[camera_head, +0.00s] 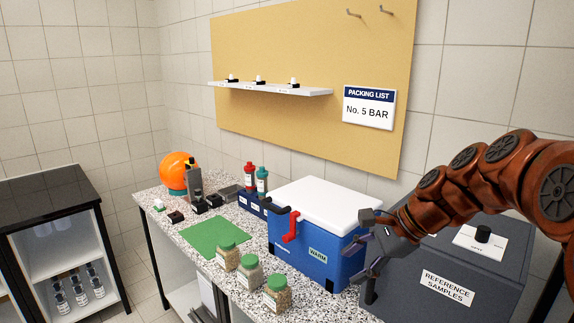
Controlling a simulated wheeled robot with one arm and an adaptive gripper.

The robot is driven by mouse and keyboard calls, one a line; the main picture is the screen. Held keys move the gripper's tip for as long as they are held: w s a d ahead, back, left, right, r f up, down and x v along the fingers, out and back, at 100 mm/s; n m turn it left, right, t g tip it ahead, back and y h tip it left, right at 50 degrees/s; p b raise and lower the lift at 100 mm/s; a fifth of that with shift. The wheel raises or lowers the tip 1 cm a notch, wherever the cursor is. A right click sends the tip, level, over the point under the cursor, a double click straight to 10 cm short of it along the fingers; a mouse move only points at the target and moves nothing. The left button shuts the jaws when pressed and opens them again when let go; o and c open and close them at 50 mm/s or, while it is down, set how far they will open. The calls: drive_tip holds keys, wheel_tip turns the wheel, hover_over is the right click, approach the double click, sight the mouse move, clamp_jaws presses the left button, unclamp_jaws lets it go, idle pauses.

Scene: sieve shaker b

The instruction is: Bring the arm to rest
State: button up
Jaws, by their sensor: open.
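My orange-brown arm (468,175) reaches in from the right edge. My gripper (372,250) is open, its dark fingers spread, with nothing seen between them. It appears in front of the right end of the blue cooler box (318,257) and the left side of the dark grey reference samples box (420,295). The cooler's white lid (325,203) is shut, and a red handle (291,227) sits on its front. I cannot tell whether the gripper touches either box.
The speckled counter (180,232) holds a green mat (215,237), several green-lidded jars (250,271), an orange ball-shaped thing (177,170) and a red-capped bottle (249,176). A shelf (290,89) and packing list sign (369,107) are on the board behind. A black-topped cabinet (45,198) stands left.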

drive_tip(key=s+d+f+n+g+h, duration=0.1)
drive_tip(key=s+f+n, duration=0.3)
drive_tip(key=s, duration=0.6)
drive_tip(key=s+d+f+n+g+h, duration=0.1)
drive_tip(key=s+f+n+g+h, duration=0.1)
drive_tip(key=s+n, duration=0.4)
drive_tip(key=s+d+f+n+g+h, duration=0.1)
drive_tip(key=s+f+n+h, duration=0.3)
drive_tip(key=s, duration=0.9)
wheel_tip(320, 180, down, 3)
drive_tip(key=shift+s+d+r+n+g, duration=0.2)
drive_tip(key=shift+s+d+n+g, duration=0.15)
drive_tip(key=shift+d, duration=0.25)
